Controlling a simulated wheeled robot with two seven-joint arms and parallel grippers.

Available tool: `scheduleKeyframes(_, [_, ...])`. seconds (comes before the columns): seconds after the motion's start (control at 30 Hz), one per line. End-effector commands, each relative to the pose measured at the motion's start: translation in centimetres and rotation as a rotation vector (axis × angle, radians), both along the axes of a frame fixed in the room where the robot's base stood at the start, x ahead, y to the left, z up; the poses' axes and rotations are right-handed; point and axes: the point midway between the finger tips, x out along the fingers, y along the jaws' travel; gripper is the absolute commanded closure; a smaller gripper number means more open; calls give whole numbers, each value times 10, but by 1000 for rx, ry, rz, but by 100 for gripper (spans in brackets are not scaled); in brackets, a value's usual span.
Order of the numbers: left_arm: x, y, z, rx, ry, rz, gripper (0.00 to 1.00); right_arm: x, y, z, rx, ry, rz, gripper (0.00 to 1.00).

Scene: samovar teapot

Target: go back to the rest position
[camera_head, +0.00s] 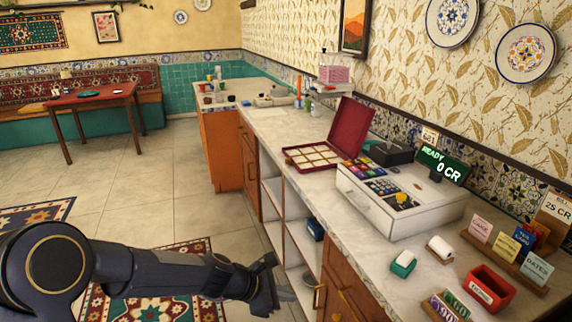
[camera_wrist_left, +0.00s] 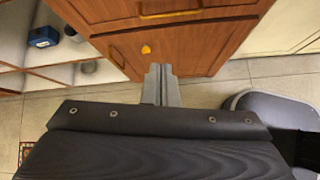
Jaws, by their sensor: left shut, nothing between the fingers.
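My left gripper (camera_head: 277,284) reaches in from the lower left in the head view. It is in front of the counter's open shelves and wooden doors, below the countertop. In the left wrist view its two fingers (camera_wrist_left: 161,80) are together with nothing between them. They point at a wooden cabinet front (camera_wrist_left: 180,45) with a metal handle and a yellow knob; whether they touch it I cannot tell. My right gripper is in neither view.
The counter (camera_head: 262,122) runs away from me, carrying a cash register (camera_head: 385,215), an open red box (camera_head: 352,127) and small signs. A blue item (camera_head: 315,229) sits on a shelf. A red table (camera_head: 92,97) stands at the far left. Tiled floor (camera_head: 150,205) between is clear.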

Motion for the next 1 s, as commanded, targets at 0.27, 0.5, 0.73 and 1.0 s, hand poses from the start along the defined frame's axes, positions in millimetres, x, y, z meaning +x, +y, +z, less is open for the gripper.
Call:
scheduleKeyframes(0.27, [-82, 94, 121, 281, -495, -403, 100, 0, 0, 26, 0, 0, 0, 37])
scheduleKeyframes(0.5, [-178, 161, 161, 605, -800, -752, 100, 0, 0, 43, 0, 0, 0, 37])
scheduleKeyframes(0.73, [-247, 200, 158, 864, -929, -1021, 100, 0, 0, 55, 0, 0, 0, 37])
scheduleKeyframes(1.0, [-268, 211, 151, 952, -951, -1123, 100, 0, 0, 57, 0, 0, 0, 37])
